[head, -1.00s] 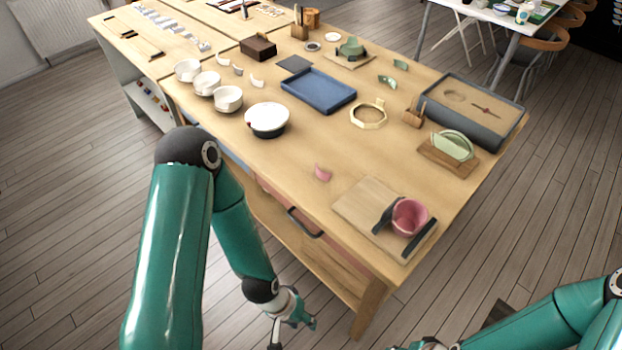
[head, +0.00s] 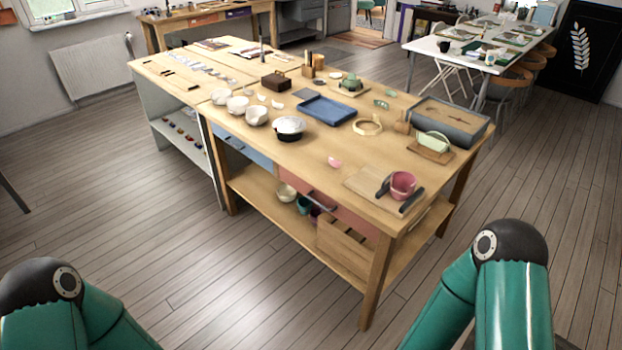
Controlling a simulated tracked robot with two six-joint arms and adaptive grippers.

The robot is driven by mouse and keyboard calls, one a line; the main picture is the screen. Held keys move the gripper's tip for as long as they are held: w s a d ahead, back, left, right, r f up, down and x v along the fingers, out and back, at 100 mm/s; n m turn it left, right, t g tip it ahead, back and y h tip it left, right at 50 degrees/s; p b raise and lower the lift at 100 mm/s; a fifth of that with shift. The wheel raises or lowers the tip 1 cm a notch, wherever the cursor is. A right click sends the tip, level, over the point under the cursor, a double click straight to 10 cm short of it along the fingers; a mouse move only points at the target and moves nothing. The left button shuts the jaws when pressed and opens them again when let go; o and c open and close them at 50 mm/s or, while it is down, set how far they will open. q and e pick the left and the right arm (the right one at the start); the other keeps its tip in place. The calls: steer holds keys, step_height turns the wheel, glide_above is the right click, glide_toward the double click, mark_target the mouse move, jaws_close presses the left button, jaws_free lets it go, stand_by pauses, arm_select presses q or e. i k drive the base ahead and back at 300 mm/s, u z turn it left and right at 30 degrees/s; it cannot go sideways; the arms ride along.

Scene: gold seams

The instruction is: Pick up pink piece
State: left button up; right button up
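A small pink piece (head: 334,162) lies on the wooden table (head: 300,172), near its front edge and left of a wooden board (head: 366,185). A pink cup (head: 402,185) with an open top stands on that board between dark holders. My two teal arms show only in part at the bottom left and bottom right of the head view. Both grippers are outside the frame, and nothing of mine touches the pink piece.
White bowls (head: 256,116), a white round pot (head: 289,128), a blue tray (head: 327,110) and an octagonal ring (head: 367,127) stand behind the piece. A grey box (head: 447,122) is at the right. Open wooden floor (head: 260,290) lies before the table.

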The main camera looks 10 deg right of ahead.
mark_target(336, 163)
steer(key=u, duration=0.45)
steer(key=i, duration=1.55)
steer(key=z, duration=0.55)
